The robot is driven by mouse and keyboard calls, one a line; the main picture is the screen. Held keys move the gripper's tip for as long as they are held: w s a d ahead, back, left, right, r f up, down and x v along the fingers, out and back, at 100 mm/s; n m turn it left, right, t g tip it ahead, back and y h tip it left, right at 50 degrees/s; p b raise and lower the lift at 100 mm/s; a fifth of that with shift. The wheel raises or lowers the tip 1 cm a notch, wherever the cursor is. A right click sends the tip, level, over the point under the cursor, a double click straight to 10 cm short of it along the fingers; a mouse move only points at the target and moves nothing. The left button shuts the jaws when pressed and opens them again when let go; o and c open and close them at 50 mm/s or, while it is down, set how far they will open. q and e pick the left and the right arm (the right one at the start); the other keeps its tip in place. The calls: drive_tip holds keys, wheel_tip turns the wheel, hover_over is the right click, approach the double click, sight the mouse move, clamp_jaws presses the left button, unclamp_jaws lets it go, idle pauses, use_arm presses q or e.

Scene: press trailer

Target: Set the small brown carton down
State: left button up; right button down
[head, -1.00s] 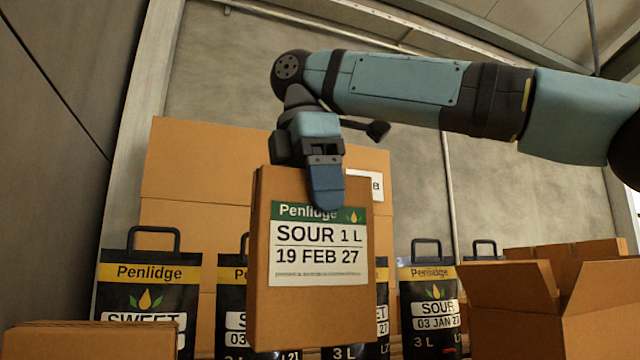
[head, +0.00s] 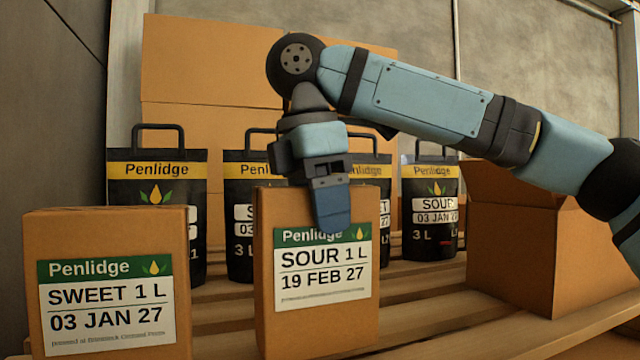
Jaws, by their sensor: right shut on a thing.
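The small brown carton (head: 315,325) with the label "SOUR 1 L, 19 FEB 27" is upright in the middle of the head view. My right gripper (head: 330,205) is over its top edge and shut on it, with one blue finger on the labelled front face. The other finger is hidden behind the carton. The carton's bottom edge is at or below the frame's lower edge, so I cannot tell whether it touches the slatted wooden shelf (head: 425,315). My left gripper is not in view.
A similar carton (head: 105,225) labelled "SWEET 1 L, 03 JAN 27" stands at the left, with a gap between them. Several black handled pouches (head: 431,200) stand behind. An open brown box (head: 520,240) is at the right. A large brown carton (head: 210,60) stands at the back.

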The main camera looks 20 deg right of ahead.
drive_tip(key=shift+w+d+f, duration=0.1)
drive_tip(key=shift+w+f, duration=0.05)
drive_tip(key=shift+f, duration=0.8)
drive_tip(key=shift+c, duration=0.8)
unclamp_jaws()
drive_tip(key=r, duration=0.4)
drive_tip(key=a+r, duration=0.1)
drive_tip(key=r, duration=0.3)
drive_tip(key=a+r, duration=0.1)
drive_tip(key=r, duration=0.3)
drive_tip(key=shift+s, duration=0.2)
